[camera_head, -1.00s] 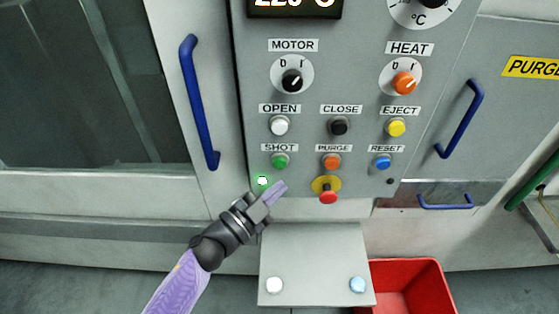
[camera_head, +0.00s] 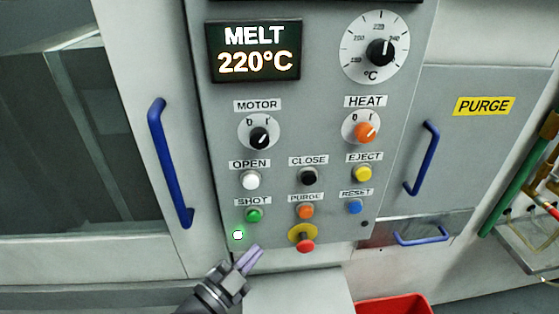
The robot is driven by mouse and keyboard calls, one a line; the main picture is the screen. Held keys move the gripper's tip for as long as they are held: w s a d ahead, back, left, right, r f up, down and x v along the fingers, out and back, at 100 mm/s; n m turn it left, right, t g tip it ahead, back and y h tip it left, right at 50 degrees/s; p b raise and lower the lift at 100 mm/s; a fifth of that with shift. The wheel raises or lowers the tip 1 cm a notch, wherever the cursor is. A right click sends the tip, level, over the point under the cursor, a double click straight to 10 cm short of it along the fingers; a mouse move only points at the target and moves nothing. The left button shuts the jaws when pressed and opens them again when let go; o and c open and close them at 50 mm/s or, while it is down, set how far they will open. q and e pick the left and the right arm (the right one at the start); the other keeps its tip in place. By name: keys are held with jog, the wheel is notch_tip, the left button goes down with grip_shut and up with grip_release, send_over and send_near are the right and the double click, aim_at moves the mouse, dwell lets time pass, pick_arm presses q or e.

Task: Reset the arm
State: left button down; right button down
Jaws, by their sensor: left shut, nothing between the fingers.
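My left gripper (camera_head: 250,259) shows at the bottom of the head view, with its pale purple fingers shut and empty. It is just below the control panel's lower edge, under the green SHOT button (camera_head: 254,215) and apart from it in the picture. A lit green lamp (camera_head: 238,235) shows just above and left of the fingertips. The rest of my left arm is cut off by the bottom edge. My right gripper is not in view.
The panel (camera_head: 225,150) carries a MELT 220°C display (camera_head: 254,50), knobs and several buttons. A red emergency button (camera_head: 306,246) protrudes right of the gripper. Blue handles (camera_head: 170,165) stand out on both sides. A red bin (camera_head: 395,306) and grey shelf (camera_head: 295,292) are below.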

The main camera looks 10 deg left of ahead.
pick_arm(q)
jog(key=s+a+f+n+g+y+b, duration=0.1)
jog(key=s+f+n+g+y+b, duration=0.15)
jog(key=f, duration=0.65)
jog(key=s+a+f+n+g+y+b, duration=0.1)
jog(key=s+a+f+n+y, duration=0.15)
jog(key=f, duration=0.55)
jog(key=s+a+f+n+g+y+b, duration=0.15)
jog(key=s+f, duration=0.25)
jog(key=f, duration=0.5)
jog(key=s+f+n+g+y+b, duration=0.1)
jog(key=s+f+g, duration=0.3)
jog(key=s, duration=0.5)
jog(key=s+a+f+n+g+y+b, duration=0.1)
jog(key=s+f+g, duration=0.2)
jog(key=s+f, duration=0.4)
jog(key=s+f+n+g+y+b, duration=0.1)
jog(key=s+f+g, duration=0.3)
jog(key=s, duration=0.7)
notch_tip(320, 180, down, 3)
jog(key=shift+a+r+n+g, duration=0.2)
jog(key=shift+n+g, duration=0.1)
jog(key=shift+n, duration=0.25)
